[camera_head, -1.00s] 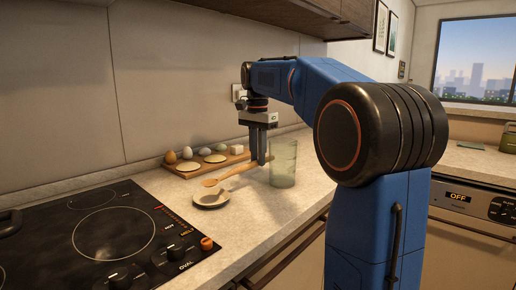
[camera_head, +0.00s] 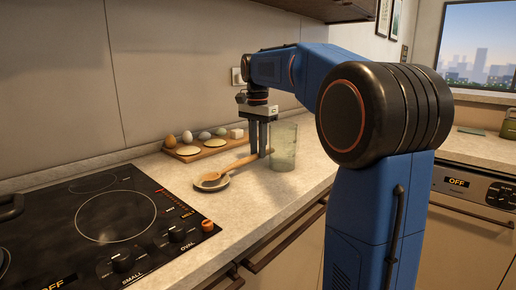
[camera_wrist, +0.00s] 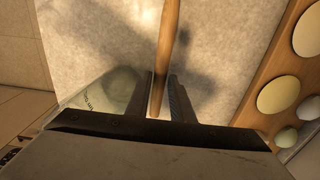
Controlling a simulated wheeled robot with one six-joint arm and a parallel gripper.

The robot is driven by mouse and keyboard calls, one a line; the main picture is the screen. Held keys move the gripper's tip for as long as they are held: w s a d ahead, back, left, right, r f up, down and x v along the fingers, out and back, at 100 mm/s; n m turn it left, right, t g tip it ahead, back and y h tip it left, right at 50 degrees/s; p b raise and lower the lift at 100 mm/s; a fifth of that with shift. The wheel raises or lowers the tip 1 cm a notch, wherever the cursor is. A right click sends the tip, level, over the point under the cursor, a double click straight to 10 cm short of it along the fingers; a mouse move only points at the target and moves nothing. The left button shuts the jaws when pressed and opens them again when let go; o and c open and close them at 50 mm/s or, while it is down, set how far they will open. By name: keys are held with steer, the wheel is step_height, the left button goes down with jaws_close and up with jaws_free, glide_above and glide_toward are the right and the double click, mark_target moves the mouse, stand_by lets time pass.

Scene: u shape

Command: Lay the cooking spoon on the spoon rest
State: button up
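The wooden cooking spoon (camera_head: 238,164) slants across the head view, its bowl at the lower left over the spoon rest and its handle end up at my gripper.
A clear glass container (camera_head: 284,148) stands just right of my gripper. A wooden board (camera_head: 213,149) with eggs and round pale items lies behind. The black hob (camera_head: 112,225) is at the left. Bare counter lies in front of the rest.

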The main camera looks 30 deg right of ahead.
steer(key=o, duration=0.3)
steer(key=shift+r, duration=0.1)
step_height(320, 180, up, 17)
stand_by(0.5)
steer(key=shift+s+a, duration=0.1)
stand_by(0.4)
